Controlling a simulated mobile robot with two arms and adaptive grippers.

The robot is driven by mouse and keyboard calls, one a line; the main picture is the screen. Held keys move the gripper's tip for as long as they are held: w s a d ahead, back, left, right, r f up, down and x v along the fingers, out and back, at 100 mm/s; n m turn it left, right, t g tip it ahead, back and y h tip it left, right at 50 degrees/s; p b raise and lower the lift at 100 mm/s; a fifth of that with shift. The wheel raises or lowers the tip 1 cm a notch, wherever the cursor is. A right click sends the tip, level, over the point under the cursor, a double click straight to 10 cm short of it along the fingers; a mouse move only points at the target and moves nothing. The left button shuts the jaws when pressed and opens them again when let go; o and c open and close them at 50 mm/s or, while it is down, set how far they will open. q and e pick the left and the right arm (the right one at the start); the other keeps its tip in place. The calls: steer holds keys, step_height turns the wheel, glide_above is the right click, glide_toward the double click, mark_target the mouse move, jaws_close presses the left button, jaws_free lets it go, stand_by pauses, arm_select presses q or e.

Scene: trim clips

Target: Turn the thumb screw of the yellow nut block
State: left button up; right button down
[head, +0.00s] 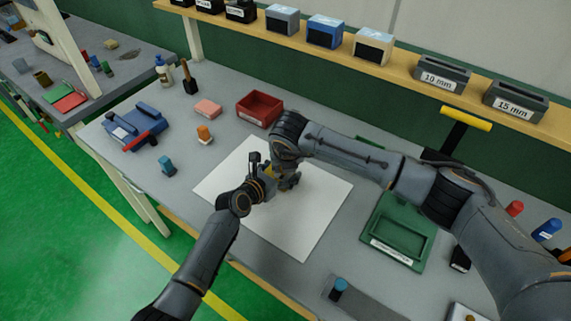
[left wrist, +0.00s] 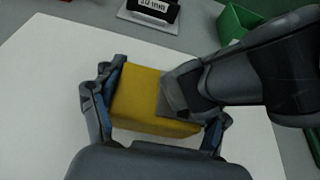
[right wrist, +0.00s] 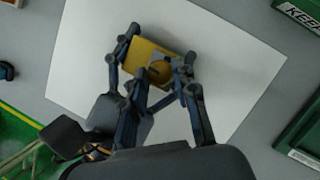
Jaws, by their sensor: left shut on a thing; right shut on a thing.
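The yellow nut block (head: 269,171) is over the white mat in the head view, mostly hidden by my grippers. My left gripper (head: 266,183) is shut on it, one finger on each side, as the left wrist view shows on the yellow block (left wrist: 138,95). My right gripper (head: 288,181) reaches it from the other side. In the right wrist view the round thumb screw (right wrist: 159,71) sits on the block's face, and my right gripper (right wrist: 166,82) is shut on it. I cannot tell whether the block touches the mat.
The white mat (head: 315,215) is otherwise clear. A red bin (head: 260,108) stands behind it and a green tray (head: 398,230) to its right. A blue tool with a red handle (head: 137,126), an orange-topped piece (head: 204,134) and a blue piece (head: 166,166) lie to the left.

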steer(key=m+h, duration=0.2)
steer(key=m, duration=0.4)
steer(key=shift+a, duration=0.15)
steer(key=shift+m, duration=0.3)
steer(key=c, duration=1)
jaws_free()
steer(key=v, duration=1.2)
steer(key=shift+w+a, duration=0.25)
steer(key=shift+a, duration=0.05)
